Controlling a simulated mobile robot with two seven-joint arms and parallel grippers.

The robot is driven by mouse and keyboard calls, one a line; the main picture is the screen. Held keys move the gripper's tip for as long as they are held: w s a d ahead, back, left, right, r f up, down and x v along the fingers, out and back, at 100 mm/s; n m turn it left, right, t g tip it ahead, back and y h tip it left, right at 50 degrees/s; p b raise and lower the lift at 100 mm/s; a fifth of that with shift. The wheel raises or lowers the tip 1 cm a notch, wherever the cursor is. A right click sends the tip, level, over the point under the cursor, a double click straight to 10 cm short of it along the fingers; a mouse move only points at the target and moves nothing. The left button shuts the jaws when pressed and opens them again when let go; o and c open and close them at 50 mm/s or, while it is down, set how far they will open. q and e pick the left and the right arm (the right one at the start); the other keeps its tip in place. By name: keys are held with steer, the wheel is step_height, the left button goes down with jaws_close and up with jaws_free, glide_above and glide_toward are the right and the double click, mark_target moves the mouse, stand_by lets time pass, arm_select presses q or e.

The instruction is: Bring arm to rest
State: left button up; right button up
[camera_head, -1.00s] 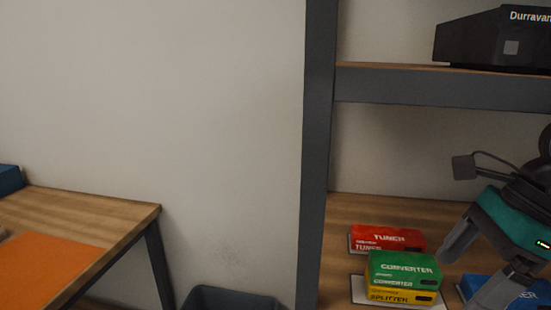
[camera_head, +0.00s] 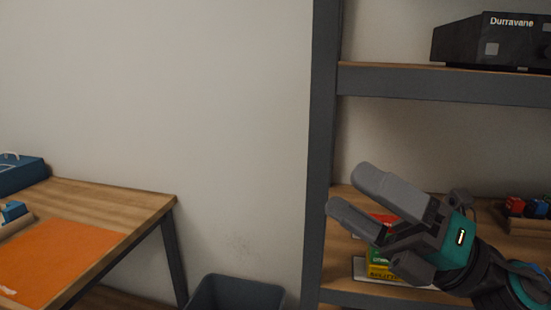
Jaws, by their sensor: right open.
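My right gripper (camera_head: 362,200) is in front of the shelf at the lower right, its two grey fingers apart and pointing left and slightly up. Nothing is between the fingers. Its arm comes in from the lower right corner. The gripper hides most of a red box (camera_head: 384,219) and a stack with a yellow box (camera_head: 379,272) on the lower shelf board (camera_head: 345,222). I cannot tell whether it touches them; it appears nearer to me. My left gripper is not in view.
A dark Durravane device (camera_head: 480,45) stands on the upper shelf. Small red and blue items (camera_head: 530,207) sit at the right. A wooden table (camera_head: 120,205) with an orange mat (camera_head: 55,262) is at left. A dark bin (camera_head: 235,292) stands below the wall.

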steer(key=w+d+f+m+t+h, duration=0.1)
steer(key=d+f+m+t+h, duration=0.25)
steer(key=f+m+h, duration=0.5)
steer(key=w+d+f+m+t+h, duration=0.2)
steer(key=d+f+m+h, duration=0.3)
steer(key=m, duration=0.7)
steer(key=w+d+f+m+t+h, duration=0.15)
steer(key=d+f+m+h, duration=0.3)
steer(key=m+h, duration=0.45)
steer(key=s+a+f+m+g+y, duration=0.2)
steer(key=s+f+m+g, duration=0.5)
steer(key=s+f+g, duration=0.9)
arm_select(q)
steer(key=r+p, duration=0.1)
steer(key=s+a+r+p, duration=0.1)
steer(key=p, duration=0.1)
arm_select(e)
steer(key=w+a+f+t+y, duration=0.1)
steer(key=w+a+f+t, duration=0.2)
steer(key=f+t, duration=0.5)
steer(key=t, duration=0.2)
steer(key=shift+w+f+n+t, duration=0.2)
steer(key=shift+f+n+t, duration=0.05)
steer(key=shift+n+t, duration=0.15)
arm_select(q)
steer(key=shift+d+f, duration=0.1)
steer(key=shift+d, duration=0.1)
